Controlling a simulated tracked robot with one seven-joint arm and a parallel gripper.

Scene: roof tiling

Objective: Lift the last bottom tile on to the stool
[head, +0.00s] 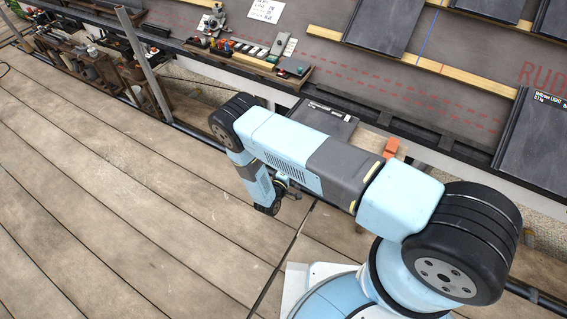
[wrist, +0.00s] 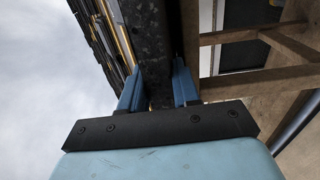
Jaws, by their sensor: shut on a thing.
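In the wrist view my gripper (wrist: 158,72) has its two blue fingers on either side of a dark, speckled tile (wrist: 153,30), shut on its edge. The tile runs up and out of the top of that view. In the head view a dark tile (head: 322,118) with a white printed label shows behind my forearm; its lower part is hidden. I cannot tell for certain that it is the held one. My gripper is not clearly seen there. Pale wood (head: 372,142) with an orange piece (head: 391,148) shows beside that tile, perhaps part of the stool.
Wooden framing (wrist: 275,40) stands right of the held tile in the wrist view. The roof (head: 440,85) has wooden battens and several dark tiles. A tool board (head: 255,58) lies near the eaves. A metal pole (head: 143,60) stands at left. The plank deck (head: 100,190) is mostly clear.

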